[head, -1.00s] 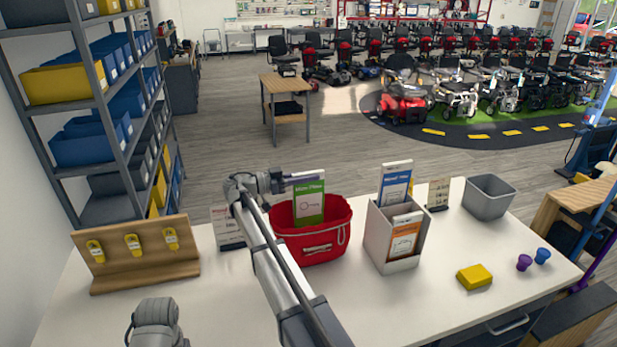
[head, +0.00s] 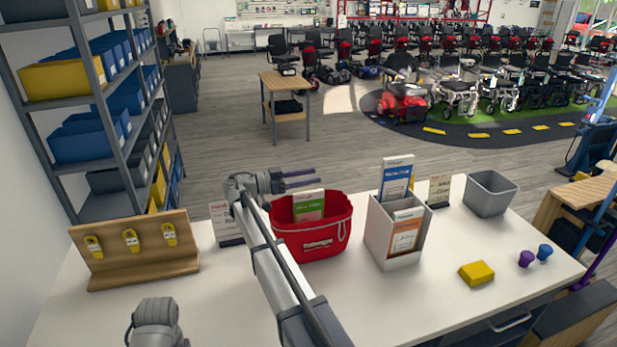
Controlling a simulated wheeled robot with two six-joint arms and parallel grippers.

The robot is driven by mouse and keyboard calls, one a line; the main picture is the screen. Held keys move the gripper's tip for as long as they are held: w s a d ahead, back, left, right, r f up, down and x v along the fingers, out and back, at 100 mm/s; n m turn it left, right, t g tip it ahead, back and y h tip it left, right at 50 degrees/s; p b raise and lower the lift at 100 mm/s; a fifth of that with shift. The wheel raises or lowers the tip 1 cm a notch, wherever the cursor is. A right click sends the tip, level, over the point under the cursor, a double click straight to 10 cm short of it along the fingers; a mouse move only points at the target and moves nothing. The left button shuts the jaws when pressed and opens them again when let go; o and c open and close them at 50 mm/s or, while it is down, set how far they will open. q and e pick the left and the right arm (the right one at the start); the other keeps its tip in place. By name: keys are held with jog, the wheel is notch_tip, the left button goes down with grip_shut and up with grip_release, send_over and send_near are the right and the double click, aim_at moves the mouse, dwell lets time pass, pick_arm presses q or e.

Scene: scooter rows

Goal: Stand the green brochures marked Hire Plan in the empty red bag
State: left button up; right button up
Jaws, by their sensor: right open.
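The red bag (head: 318,236) stands upright on the white table, with a pale cord across its front. A green brochure (head: 310,205) stands in it, its top part showing above the rim and its lower part hidden by the bag's front wall. I cannot tell whether more brochures are behind it. My right gripper (head: 316,178) is just above the bag and the brochure's top edge, with its two fingers apart and nothing between them. My left gripper is not clearly in view; part of my left arm (head: 156,322) shows at the bottom left.
A white box (head: 392,245) with blue and orange brochures stands right of the bag. A grey bin (head: 490,195), yellow block (head: 476,273) and purple and blue cups (head: 526,259) are further right. A wooden rack (head: 140,268) with yellow tags stands left. Small cards stand behind.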

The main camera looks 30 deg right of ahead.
jog(key=shift+a, duration=0.1)
jog(key=v, duration=0.7)
jog(key=shift+a, duration=0.35)
jog(key=shift+w+a, duration=0.1)
jog(key=shift+w, duration=0.05)
